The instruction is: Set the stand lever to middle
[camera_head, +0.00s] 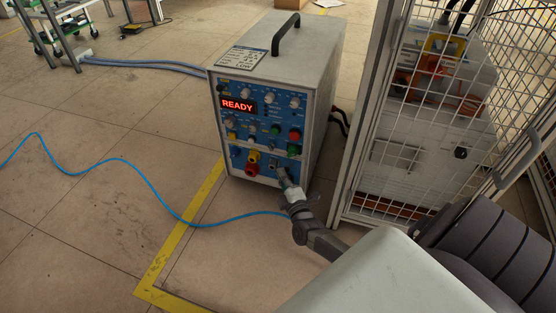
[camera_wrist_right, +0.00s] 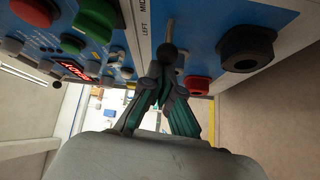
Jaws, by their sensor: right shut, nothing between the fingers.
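The induction heater (camera_head: 327,90) is a grey box with a blue front panel and a lit READY display. In the right wrist view, a thin metal lever (camera_wrist_right: 170,29) shows on the panel beside the printed words LEFT and MID, the latter cut off by the frame edge. My right gripper (camera_head: 281,171) is at the lower right of the panel. In the wrist view its dark fingertips (camera_wrist_right: 167,54) are together, with nothing seen between them, right at the lever. They hide part of the lever, and I cannot tell whether they touch it. My left gripper is not in view.
A wire-mesh cage (camera_head: 355,150) with equipment stands close to the right of the heater. A blue cable (camera_head: 150,180) crosses the floor, which is open at left.

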